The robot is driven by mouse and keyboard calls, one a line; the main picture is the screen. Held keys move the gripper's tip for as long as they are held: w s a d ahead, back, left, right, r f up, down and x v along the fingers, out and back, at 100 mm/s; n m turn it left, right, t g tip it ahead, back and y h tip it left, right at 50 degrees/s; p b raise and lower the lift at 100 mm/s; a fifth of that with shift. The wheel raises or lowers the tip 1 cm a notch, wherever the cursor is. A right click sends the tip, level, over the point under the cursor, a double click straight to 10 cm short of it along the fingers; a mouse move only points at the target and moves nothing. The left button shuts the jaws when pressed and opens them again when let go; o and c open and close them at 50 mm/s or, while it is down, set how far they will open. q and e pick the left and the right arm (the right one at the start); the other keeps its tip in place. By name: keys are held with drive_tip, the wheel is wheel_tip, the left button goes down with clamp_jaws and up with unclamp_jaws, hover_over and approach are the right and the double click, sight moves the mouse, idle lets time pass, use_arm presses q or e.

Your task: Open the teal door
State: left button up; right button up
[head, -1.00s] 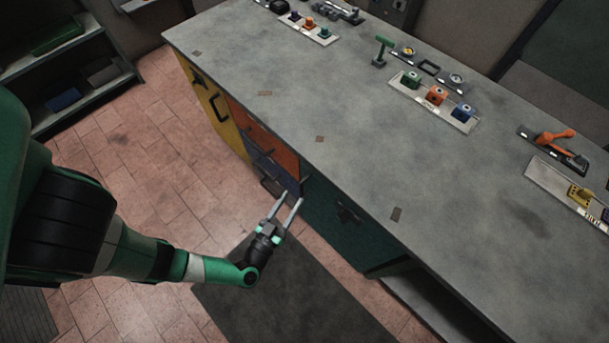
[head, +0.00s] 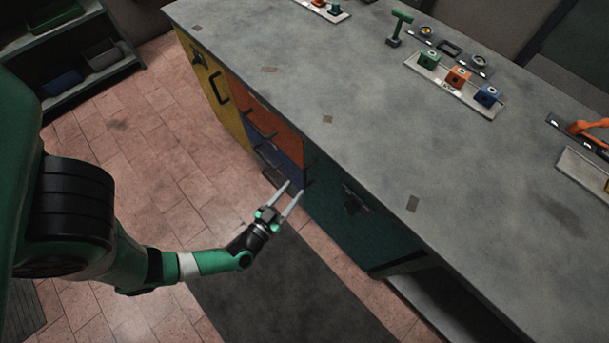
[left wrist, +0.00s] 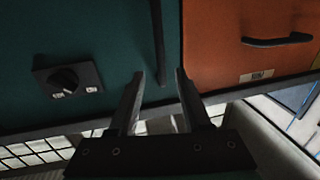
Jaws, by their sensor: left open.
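The teal door (head: 335,209) is shut in the front of the grey-topped counter. In the left wrist view the teal door (left wrist: 95,35) fills the left half. It bears a dark rotary knob on a square plate (left wrist: 67,78) and a long, thin black handle (left wrist: 157,35) near its edge. My left gripper (head: 296,187) is open and empty in front of the door's left edge. In the left wrist view the end of the handle shows between the fingertips of my left gripper (left wrist: 160,75); I cannot tell the depth gap. My right gripper is not in view.
Next to the door are an orange drawer (head: 268,122), a blue front (head: 285,165) and a yellow door (head: 212,85) with black handles. The counter top (head: 330,75) overhangs nearby and carries small blocks in trays. The floor (head: 150,170) in front is clear, with a dark mat (head: 280,290).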

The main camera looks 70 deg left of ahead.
sight(304, 177)
use_arm(q)
drive_tip(key=b+x, duration=0.2)
drive_tip(key=x, duration=0.4)
drive_tip(key=shift+w+a+f, duration=0.1)
drive_tip(key=shift+w+a, duration=0.4)
drive_tip(key=shift+w, duration=0.05)
clamp_jaws()
idle(0.8)
